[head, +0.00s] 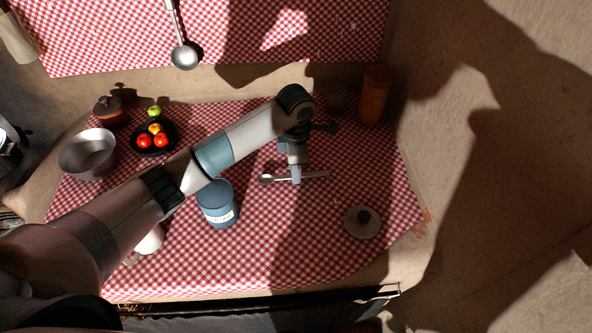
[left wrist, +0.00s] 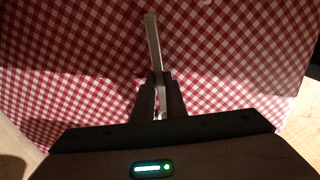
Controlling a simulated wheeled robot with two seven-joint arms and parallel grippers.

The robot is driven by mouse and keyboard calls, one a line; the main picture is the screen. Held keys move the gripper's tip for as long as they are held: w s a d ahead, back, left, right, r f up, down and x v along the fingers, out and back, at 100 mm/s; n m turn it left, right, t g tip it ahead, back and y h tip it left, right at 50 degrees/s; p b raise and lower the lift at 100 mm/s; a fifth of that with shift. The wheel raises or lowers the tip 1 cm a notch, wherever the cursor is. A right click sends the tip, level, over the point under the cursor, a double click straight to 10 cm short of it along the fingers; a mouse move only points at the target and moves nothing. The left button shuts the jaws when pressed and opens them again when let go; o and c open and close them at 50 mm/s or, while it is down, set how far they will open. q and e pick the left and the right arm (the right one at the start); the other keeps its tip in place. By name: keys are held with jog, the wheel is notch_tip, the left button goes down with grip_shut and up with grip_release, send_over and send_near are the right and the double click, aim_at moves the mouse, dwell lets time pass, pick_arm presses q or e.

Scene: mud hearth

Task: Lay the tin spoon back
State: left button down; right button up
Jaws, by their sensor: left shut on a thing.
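The tin spoon (head: 267,180) is over the red-and-white checked cloth (head: 270,245) in the head view. Its bowl points left and its thin handle runs to the right. My left gripper (head: 296,179) points down and is shut on the spoon's handle. In the left wrist view the pale handle (left wrist: 152,42) sticks out beyond the fingertips (left wrist: 159,88), over the cloth. The bowl is not clear in that view. I cannot tell whether the spoon touches the cloth. My right gripper is not in view.
A blue labelled tin (head: 219,208) stands left of the spoon. A metal bowl (head: 88,153), a dark fruit plate (head: 151,151) and a ladle (head: 184,56) are further left.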

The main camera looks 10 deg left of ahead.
pick_arm(q)
jog(key=shift+f+b, duration=0.35)
jog(key=shift+f, duration=0.05)
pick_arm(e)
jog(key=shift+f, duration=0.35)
pick_arm(q)
jog(key=c, duration=1.7)
grip_release()
jog(key=shift+r, duration=0.15)
